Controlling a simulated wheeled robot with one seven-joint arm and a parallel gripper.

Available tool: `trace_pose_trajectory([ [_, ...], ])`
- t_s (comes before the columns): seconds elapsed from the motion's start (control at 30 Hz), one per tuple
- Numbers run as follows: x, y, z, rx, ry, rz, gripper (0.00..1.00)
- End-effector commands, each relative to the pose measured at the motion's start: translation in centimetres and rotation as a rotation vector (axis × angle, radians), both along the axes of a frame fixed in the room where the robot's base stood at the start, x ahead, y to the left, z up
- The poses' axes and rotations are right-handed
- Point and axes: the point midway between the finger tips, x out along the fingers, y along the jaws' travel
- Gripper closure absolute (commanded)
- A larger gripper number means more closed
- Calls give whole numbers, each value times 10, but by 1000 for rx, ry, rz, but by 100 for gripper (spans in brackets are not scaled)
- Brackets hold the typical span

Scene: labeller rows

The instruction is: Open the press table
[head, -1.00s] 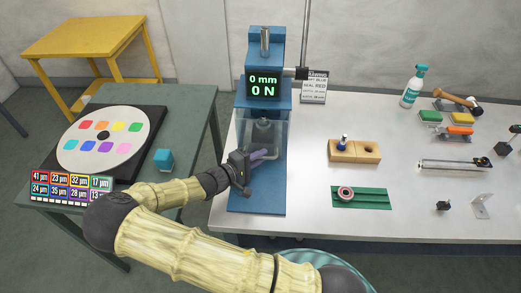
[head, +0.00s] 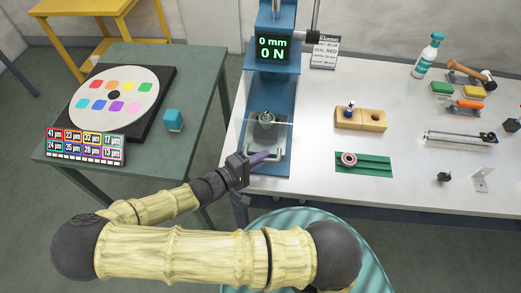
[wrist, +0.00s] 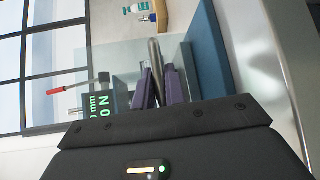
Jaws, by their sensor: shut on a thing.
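The blue press (head: 272,85) stands at the left end of the white bench, its display (head: 273,49) reading 0 mm and 0 N. Low in its front are a grey plate (head: 280,152) and a clear panel that shows faintly around it. My gripper (head: 265,156) has its purple fingers at the front of the press, over the blue base. In the wrist view my gripper (wrist: 160,88) is shut on an upright metal bar handle (wrist: 154,55), with the clear panel (wrist: 110,60) behind it. The fingers hide part of the handle. How handle and plate join is not clear.
A wooden block (head: 375,120) and a green plate with a ring (head: 363,164) lie right of the press. A green side table (head: 200,75) with a colour disc and a blue cube (head: 173,120) stands to the left. The floor between the tables is clear.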

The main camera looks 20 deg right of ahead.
Motion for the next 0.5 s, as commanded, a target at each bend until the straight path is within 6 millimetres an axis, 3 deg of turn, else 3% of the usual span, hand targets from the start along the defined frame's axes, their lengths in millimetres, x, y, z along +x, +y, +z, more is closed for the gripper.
trace_pose_trajectory([
  [0.4,-4,1,-1,3,1,-1,100],
  [0.43,-3,1,-1,3,1,0,86],
  [0.5,-3,1,-1,3,1,0,72],
])
